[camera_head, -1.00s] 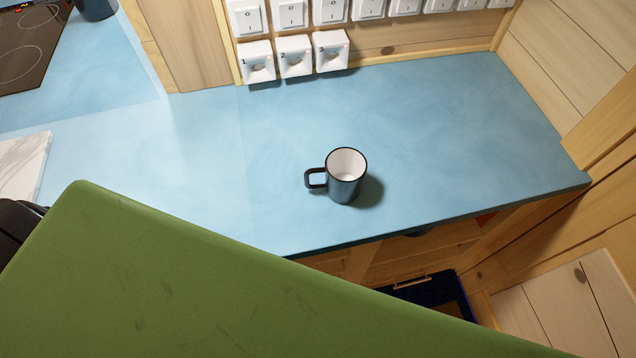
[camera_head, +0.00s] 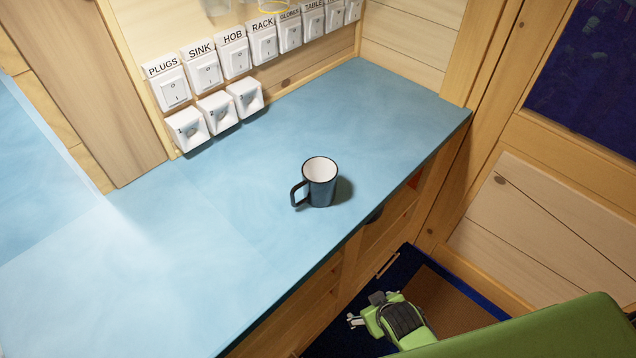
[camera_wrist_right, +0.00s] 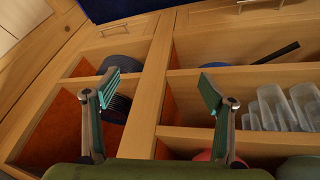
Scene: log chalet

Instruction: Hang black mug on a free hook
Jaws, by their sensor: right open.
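The black mug (camera_head: 322,190) stands upright on the blue counter (camera_head: 250,205), near its front edge. Its inside is white and its handle points to the left and front. My right gripper (camera_head: 364,309) is low in front of the counter, below and apart from the mug. In the right wrist view my right gripper (camera_wrist_right: 160,90) has its two fingers spread, with nothing between them. The mug is not in the wrist view. No hook shows in either view. My left gripper is not in view.
Labelled wall switches (camera_head: 236,58) and three numbered sockets (camera_head: 217,112) line the back. The counter around the mug is clear. A wooden wall closes the right end. In the wrist view, open wooden compartments (camera_wrist_right: 150,90) face the gripper; one holds clear glasses (camera_wrist_right: 275,108).

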